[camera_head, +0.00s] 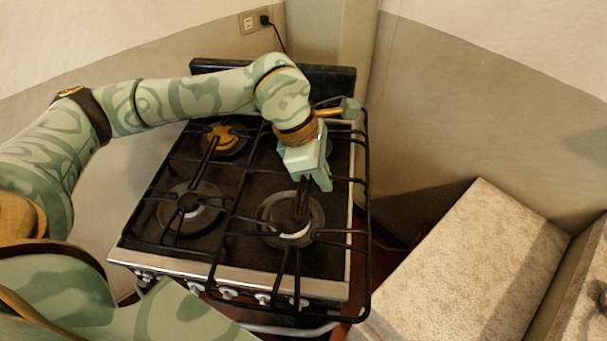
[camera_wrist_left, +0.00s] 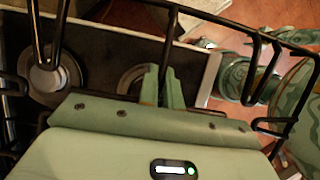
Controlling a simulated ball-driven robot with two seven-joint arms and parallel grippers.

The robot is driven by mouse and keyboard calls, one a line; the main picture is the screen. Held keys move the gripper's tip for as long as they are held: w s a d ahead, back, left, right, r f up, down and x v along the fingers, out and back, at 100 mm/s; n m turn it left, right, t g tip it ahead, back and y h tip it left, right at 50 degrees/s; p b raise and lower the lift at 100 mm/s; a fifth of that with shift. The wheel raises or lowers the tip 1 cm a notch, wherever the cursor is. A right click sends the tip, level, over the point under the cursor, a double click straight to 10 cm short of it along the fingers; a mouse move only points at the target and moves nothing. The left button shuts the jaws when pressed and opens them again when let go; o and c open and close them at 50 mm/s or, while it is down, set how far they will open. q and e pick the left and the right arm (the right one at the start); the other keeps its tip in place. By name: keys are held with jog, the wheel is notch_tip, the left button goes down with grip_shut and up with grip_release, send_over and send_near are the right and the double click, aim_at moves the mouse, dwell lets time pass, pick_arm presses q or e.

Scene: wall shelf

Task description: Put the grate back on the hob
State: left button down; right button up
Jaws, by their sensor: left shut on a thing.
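The hob (camera_head: 225,258) is the dark top of a stove with a steel front. A black wire grate (camera_head: 367,215) lies over its right half, with its right side and front past the hob's edges. Its exact height above the hob is hard to judge. My left gripper (camera_head: 305,185) points down over the right half, shut on a bar of this grate. In the left wrist view the fingers (camera_wrist_left: 162,88) close around a dark bar, and the grate's frame (camera_wrist_left: 215,18) runs along the top. The gripper hides part of the grate and a back burner. My right gripper does not show clearly.
Another black grate (camera_head: 141,206) sits over the hob's left burners. Knobs (camera_head: 228,293) line the stove's front. A pale stone block (camera_head: 455,265) stands to the right, with a gap between. Walls rise behind and to the right.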

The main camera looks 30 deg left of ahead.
pick_arm(q)
jog(key=w+a+f, duration=0.2)
jog(key=w+f, duration=0.1)
jog(key=w+a+f+b, duration=0.1)
jog(key=w+a+f, duration=0.1)
jog(key=w+a, duration=0.1)
jog(key=w+a+f+b, duration=0.1)
jog(key=w+a+f, duration=0.1)
jog(key=w+f, duration=0.1)
jog(key=shift+w+a+f, duration=0.2)
jog(key=shift+f, duration=0.1)
jog(key=shift+w+a+f, duration=0.1)
jog(key=shift+f, duration=0.15)
notch_tip(320, 180, down, 3)
jog(key=shift+w+f+b, duration=0.1)
jog(key=shift+f+b, duration=0.05)
jog(key=shift+b, duration=0.25)
jog(key=c, duration=1.6)
grip_release()
jog(key=shift+a, duration=0.1)
